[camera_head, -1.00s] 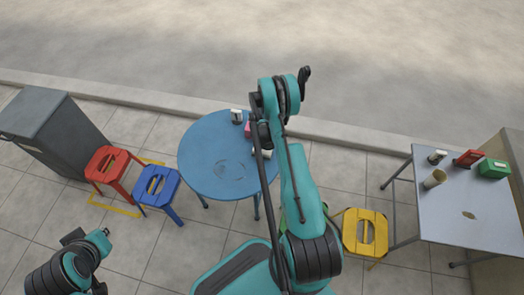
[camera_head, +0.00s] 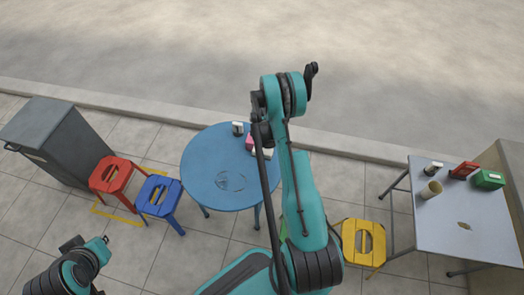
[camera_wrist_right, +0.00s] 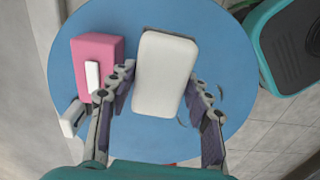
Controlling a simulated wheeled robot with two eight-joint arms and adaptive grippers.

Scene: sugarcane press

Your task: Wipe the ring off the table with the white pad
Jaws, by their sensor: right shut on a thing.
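The round blue table (camera_head: 205,165) stands left of my right arm in the head view. A faint dark ring (camera_head: 231,181) marks its near part; dark arcs (camera_wrist_right: 186,122) show beside the pad in the right wrist view. My right gripper (camera_wrist_right: 163,82) is shut on the white pad (camera_wrist_right: 165,72), holding it over the table top. I cannot tell whether the pad touches the table. In the head view my right arm mostly hides that gripper. My left gripper (camera_head: 75,243) is at the lower left, away from the table; its fingers are unclear.
A pink box (camera_wrist_right: 97,48) and a small white-topped item (camera_head: 238,128) stand on the blue table's far side. Red (camera_head: 112,173), blue (camera_head: 158,194) and yellow (camera_head: 362,240) stools surround it. A grey table (camera_head: 440,215) with several items is at right, a grey bin (camera_head: 60,140) at left.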

